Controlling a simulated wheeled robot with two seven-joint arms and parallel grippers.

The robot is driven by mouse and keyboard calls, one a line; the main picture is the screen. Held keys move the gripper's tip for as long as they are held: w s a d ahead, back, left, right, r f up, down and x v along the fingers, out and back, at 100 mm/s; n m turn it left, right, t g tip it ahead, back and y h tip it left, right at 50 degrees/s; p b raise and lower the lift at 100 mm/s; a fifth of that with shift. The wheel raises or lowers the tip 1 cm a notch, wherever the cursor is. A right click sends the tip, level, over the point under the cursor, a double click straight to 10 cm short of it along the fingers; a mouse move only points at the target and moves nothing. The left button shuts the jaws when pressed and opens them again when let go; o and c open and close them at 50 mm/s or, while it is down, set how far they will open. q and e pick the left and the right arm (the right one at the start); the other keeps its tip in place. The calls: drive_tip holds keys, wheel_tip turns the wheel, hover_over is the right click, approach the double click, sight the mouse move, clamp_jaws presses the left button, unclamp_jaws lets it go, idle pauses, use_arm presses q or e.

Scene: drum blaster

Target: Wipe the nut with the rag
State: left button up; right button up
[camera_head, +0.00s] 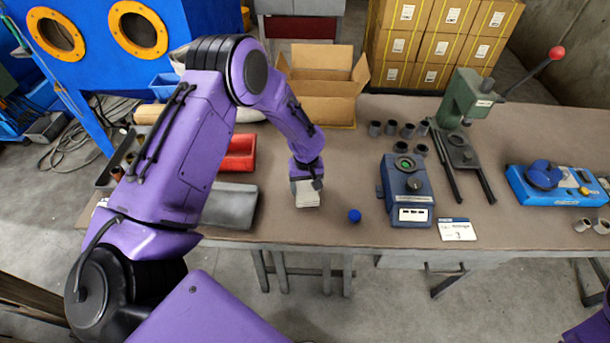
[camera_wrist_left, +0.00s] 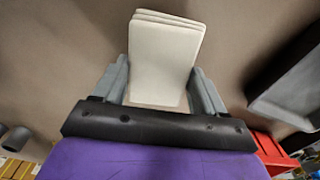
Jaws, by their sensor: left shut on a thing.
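My left gripper (camera_head: 306,186) is shut on a folded off-white rag (camera_head: 307,195), low over the table's front part. In the left wrist view the rag (camera_wrist_left: 163,60) shows as a stack of flat layers between the two grey fingers. I cannot tell whether it touches the table. Several dark grey, ring-like metal pieces (camera_head: 391,127) stand on the table to the right, behind a blue device (camera_head: 408,195). They may be nuts, but I cannot tell which one is the task's nut. My right gripper is out of view.
A green press (camera_head: 467,98) with a red-knobbed lever stands behind right. A grey tray (camera_head: 230,205), a red bin (camera_head: 239,152) and an open carton (camera_head: 322,83) are nearby. A blue-based tool (camera_head: 555,185) lies far right.

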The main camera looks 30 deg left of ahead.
use_arm(q)
drive_tip(key=shift+s+d, duration=0.4)
drive_tip(key=shift+s, duration=0.1)
drive_tip(key=shift+w+a+f+b, duration=0.1)
drive_tip(key=shift+w+a+b, duration=0.2)
drive_tip(key=shift+w+a, duration=1.2)
drive_tip(key=shift+w, duration=0.15)
wheel_tip(320, 180, up, 6)
drive_tip(key=p, duration=0.5)
drive_tip(key=shift+r+p, duration=0.25)
drive_tip(key=shift+p, duration=0.05)
drive_tip(key=shift+f, duration=0.1)
